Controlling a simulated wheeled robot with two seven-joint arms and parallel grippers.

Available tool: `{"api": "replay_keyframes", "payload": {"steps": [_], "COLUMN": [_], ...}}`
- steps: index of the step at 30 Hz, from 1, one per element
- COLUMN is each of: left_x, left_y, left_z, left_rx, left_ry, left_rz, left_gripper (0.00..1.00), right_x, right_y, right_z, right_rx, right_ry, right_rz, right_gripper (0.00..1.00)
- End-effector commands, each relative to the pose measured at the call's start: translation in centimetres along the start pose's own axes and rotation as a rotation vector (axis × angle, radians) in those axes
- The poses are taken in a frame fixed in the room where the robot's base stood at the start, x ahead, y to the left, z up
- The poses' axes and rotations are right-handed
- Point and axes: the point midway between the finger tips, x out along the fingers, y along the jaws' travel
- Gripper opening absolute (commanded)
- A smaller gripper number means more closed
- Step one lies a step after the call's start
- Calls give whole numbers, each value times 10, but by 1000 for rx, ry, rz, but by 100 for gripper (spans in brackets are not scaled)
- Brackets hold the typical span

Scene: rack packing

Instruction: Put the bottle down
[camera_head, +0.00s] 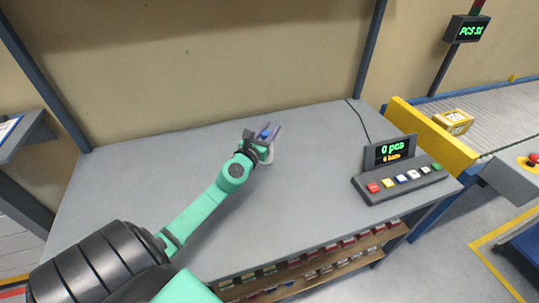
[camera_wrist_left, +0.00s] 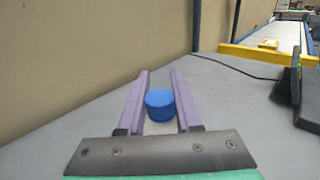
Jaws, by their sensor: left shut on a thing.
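The bottle has a blue cap (camera_wrist_left: 160,103) and a pale body (camera_head: 268,154). My left gripper (camera_wrist_left: 160,100) is shut on the bottle, with one purple finger on each side of it. In the head view my left gripper (camera_head: 269,132) is over the back middle of the grey table (camera_head: 130,180). The bottle looks upright. Its lower part is mostly hidden by the gripper, and I cannot tell whether its base touches the table. My right gripper is in neither view.
A control panel (camera_head: 408,183) with coloured buttons and a small display stands at the table's right. Beyond it are a yellow barrier (camera_head: 430,135) and a conveyor with a yellow box (camera_head: 453,122). Small items fill a shelf (camera_head: 330,268) below the front edge. The table's left side is clear.

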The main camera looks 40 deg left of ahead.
Motion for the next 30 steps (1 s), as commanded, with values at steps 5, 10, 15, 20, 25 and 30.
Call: {"api": "replay_keyframes", "payload": {"steps": [5,10,15,20,25,30], "left_x": [0,0,0,0,0,0], "left_y": [0,0,0,0,0,0], "left_z": [-36,-47,-45,-47,-47,-45], "left_rx": [2,0,-1,0,0,0], "left_ry": [0,-2,-1,0,0,0], "left_rz": [0,1,1,0,0,0], "left_gripper": [0,0,0,60,63,63], "right_x": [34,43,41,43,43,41], "right_y": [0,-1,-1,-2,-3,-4], "right_z": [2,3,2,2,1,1], "right_rx": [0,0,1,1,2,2], "right_ry": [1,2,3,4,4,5], "right_rz": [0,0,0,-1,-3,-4], "right_gripper": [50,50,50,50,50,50]}}
